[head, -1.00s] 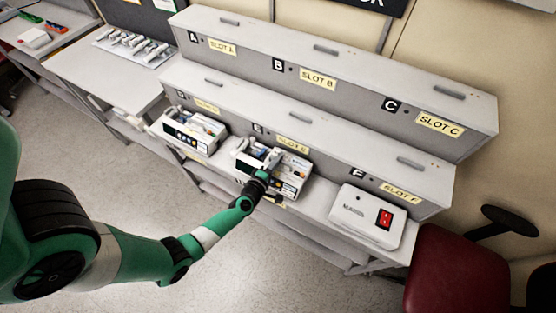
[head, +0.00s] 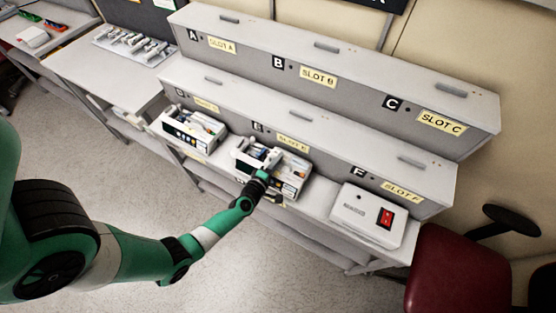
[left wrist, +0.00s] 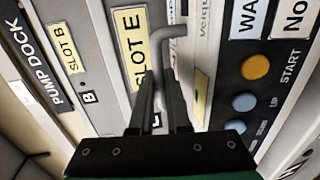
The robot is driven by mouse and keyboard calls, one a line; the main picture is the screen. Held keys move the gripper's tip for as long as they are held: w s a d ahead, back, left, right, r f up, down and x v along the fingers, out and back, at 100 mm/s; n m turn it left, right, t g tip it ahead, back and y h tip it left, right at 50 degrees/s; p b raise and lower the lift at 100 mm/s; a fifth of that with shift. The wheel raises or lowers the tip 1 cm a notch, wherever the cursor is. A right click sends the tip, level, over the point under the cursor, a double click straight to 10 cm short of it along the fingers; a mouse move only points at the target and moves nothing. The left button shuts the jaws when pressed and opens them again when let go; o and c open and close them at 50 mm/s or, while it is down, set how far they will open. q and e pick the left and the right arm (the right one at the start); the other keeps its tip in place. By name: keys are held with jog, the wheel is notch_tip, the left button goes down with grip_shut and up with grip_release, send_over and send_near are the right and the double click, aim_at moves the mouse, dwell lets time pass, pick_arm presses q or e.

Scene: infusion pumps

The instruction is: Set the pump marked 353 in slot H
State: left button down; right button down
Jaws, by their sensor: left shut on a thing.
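A white pump (head: 290,182) with a dark front panel stands on the bench in front of slot E. My left gripper (head: 264,176) is at its near side. In the left wrist view, my left gripper (left wrist: 163,88) is shut on a grey bent handle (left wrist: 174,34) of this pump. The pump's panel (left wrist: 245,95) shows there at the right, with orange and blue buttons; its number is not readable. Another white pump (head: 187,136) stands in front of slot D. The mark 353 and slot H are not seen. My right gripper is not in view.
The two-tier grey dock (head: 350,95) carries slots A to F. A white box with a red switch (head: 367,217) sits at slot F, right of the held pump. A red chair (head: 458,275) stands at the right. The floor in front is clear.

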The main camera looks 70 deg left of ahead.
pick_arm(q)
jog(key=shift+f+b, duration=0.2)
jog(key=shift+b, duration=0.15)
dwell(0.3)
jog(key=c, duration=0.9)
grip_release()
jog(key=shift+o, duration=0.5)
jog(key=shift+f, duration=0.25)
jog(key=shift+s+d+r, duration=0.2)
jog(key=shift+s, duration=0.05)
jog(key=p+v, duration=0.3)
jog(key=v, duration=0.7)
jog(key=shift+s+d, duration=0.25)
jog(key=shift+s, duration=0.05)
jog(key=shift+r, duration=0.2)
